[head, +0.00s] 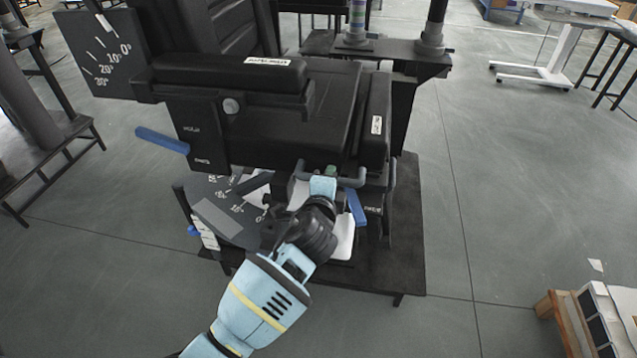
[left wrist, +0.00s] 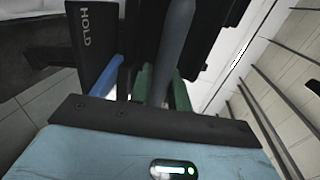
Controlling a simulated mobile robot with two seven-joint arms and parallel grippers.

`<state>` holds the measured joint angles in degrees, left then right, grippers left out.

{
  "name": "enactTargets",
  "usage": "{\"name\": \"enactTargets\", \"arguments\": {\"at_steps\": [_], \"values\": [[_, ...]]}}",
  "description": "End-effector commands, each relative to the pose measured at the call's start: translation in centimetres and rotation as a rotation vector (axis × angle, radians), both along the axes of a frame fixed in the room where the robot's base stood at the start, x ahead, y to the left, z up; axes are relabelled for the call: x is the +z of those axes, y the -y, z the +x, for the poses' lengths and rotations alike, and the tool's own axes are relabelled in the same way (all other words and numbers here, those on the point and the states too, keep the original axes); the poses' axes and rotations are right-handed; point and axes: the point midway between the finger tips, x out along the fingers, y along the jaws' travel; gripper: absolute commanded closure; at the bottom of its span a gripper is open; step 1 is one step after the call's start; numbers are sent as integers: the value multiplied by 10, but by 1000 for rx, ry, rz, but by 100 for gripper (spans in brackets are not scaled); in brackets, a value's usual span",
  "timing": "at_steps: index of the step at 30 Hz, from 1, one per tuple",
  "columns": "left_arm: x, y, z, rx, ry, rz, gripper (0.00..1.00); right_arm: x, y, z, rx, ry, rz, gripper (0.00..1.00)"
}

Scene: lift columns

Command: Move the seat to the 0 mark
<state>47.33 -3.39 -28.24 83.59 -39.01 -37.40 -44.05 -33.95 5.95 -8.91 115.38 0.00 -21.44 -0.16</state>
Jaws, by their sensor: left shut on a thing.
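The black seat (head: 320,115) stands on a dark platform. A grey bar (head: 349,182) runs along its front below the cushion. My left gripper (head: 323,183) reaches up to this bar from the front and is shut on it. In the left wrist view the grey bar (left wrist: 176,45) passes between the green fingertips (left wrist: 160,88). A dark dial (head: 230,208) with degree marks, 0 at its right end, lies below the seat's left side. I cannot tell which mark its pointer stands at. My right gripper is out of view.
A blue lever (head: 162,140) sticks out at the seat's left, and another blue lever (head: 355,207) hangs close right of my gripper. A second degree plate (head: 103,52) is by the backrest. A wooden crate (head: 570,325) stands at lower right. The floor between is clear.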

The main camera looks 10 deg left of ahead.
Motion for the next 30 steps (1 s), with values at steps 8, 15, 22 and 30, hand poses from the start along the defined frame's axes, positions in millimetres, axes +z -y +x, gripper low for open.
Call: {"name": "enactTargets", "arguments": {"at_steps": [8, 15, 22, 30], "values": [[0, 9, 3, 21, 1, -2, 100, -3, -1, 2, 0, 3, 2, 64], [1, 11, 3, 20, 2, -3, 100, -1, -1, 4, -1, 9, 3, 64], [2, 11, 3, 19, 3, -3, 69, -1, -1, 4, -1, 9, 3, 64], [0, 8, 3, 24, 0, 0, 62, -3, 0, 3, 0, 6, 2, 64]]}}
